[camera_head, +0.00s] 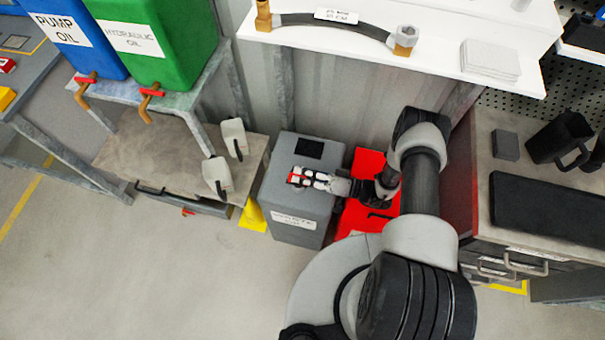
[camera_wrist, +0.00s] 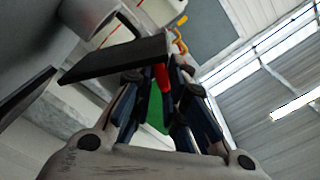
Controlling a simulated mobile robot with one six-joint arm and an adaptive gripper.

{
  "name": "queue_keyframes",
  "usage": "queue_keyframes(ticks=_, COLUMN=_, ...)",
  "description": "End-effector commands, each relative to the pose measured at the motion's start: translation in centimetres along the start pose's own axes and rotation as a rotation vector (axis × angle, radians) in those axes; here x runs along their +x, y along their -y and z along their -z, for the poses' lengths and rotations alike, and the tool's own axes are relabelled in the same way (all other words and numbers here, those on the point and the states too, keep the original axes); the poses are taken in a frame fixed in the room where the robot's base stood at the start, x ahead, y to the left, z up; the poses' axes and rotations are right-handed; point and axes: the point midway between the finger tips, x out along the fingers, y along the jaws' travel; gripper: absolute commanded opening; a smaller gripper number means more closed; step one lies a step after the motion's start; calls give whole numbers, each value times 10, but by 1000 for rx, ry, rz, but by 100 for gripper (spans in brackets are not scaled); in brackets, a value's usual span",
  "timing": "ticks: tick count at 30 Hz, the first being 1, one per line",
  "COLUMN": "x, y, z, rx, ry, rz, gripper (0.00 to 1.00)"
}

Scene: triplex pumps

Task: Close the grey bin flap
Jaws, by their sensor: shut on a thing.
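The grey bin (camera_head: 290,195) stands on the floor against the wall, with a white label on its front. A black square (camera_head: 309,148) shows on its top near the back. I cannot tell from this view whether that is the flap or the opening. My gripper (camera_head: 298,178) is over the bin's top, in front of the black square, with a small red piece at its fingertips. In the wrist view, the fingers close on the red piece (camera_wrist: 162,76). A dark flat plate (camera_wrist: 115,60) is tilted right beside the fingertips; its exact contact is unclear.
A red bin (camera_head: 366,165) stands to the right under my arm. A bench with two white jugs (camera_head: 225,160) is to the left. Blue and green oil tanks (camera_head: 150,40) are behind it. A white shelf (camera_head: 420,50) overhangs the back. The floor in front is clear.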

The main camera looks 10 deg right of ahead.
Motion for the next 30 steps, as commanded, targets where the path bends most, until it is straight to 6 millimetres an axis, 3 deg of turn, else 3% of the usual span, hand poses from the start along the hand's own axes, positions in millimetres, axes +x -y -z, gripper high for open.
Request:
queue_keyframes(ticks=1, x=1, y=2, z=-21, rx=53, ry=22, rz=0, gripper=0)
queue_keyframes(ticks=19, x=1, y=2, z=-21, rx=53, ry=22, rz=0, gripper=0)
queue_keyframes(ticks=20, x=1, y=2, z=-21, rx=53, ry=22, rz=0, gripper=13)
queue_keyframes(ticks=21, x=1, y=2, z=-21, rx=53, ry=22, rz=0, gripper=15)
queue_keyframes(ticks=24, x=1, y=2, z=-21, rx=53, ry=22, rz=0, gripper=22)
queue_keyframes(ticks=25, x=0, y=0, z=-8, rx=19, ry=11, rz=0, gripper=24)
queue_keyframes(ticks=27, x=0, y=0, z=-8, rx=18, ry=11, rz=-1, gripper=28)
queue_keyframes(ticks=30, x=0, y=0, z=-8, rx=18, ry=11, rz=-1, gripper=28)
